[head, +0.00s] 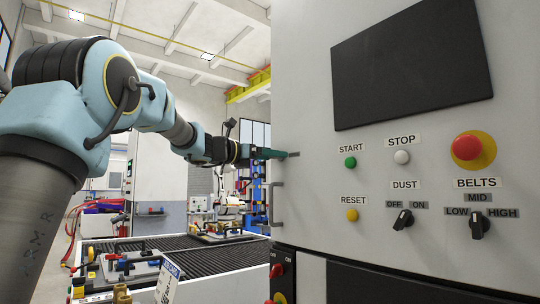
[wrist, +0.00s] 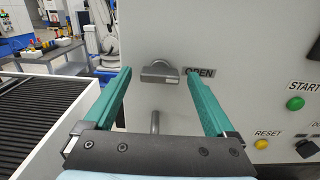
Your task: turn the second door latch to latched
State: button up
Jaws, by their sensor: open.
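A grey door latch (wrist: 160,73) sits on the pale cabinet face in the wrist view, its bar lying roughly level. A dark label reading OPEN (wrist: 200,72) is just right of it. I cannot tell from these frames whether this is the second latch. My gripper (wrist: 158,72) is open, its two green fingers either side of the latch in the picture, with nothing held. Contact with the latch cannot be made out. In the head view my gripper (head: 282,153) reaches the left part of the cabinet front, and the latch is not clearly visible there.
A bar handle (wrist: 155,122) stands out below the latch. To the right are the START button (head: 350,162), the red stop button (head: 467,147) and the BELTS switch (head: 478,224). A dark ribbed conveyor (wrist: 40,107) runs at left.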

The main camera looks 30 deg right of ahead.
jog(key=shift+c, duration=0.3)
jog(key=c, duration=1.3)
jog(key=shift+n, duration=0.4)
jog(key=n+p, duration=0.1)
jog(key=n, duration=0.2)
jog(key=shift+n, duration=0.3)
jog(key=n+p, duration=0.1)
jog(key=n, duration=0.3)
jog(key=shift+r+n+p, duration=0.1)
jog(key=shift+n+p, duration=0.2)
jog(key=n+p, duration=0.2)
jog(key=n, duration=0.2)
jog(key=shift+n, duration=0.3)
jog(key=shift+n+p, duration=1.45)
jog(key=shift+n, duration=0.75)
